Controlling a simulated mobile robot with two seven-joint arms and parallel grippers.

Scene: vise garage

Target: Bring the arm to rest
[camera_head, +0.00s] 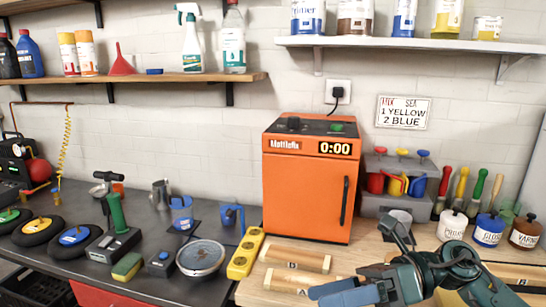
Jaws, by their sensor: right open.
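My right gripper (328,293) is at the bottom of the head view, with its arm at the lower right. It is open, its blue-grey fingers point left, and nothing shows between them. It is over the front part of the wooden worktop (365,252), close to the nearer of two pale wooden pieces (288,282). I cannot tell whether it touches that piece. My left gripper is not in view.
An orange machine (305,185) reading 0:00 stands behind the gripper. A grey stand with coloured cups (395,185) and lidded pots (488,230) are to the right.

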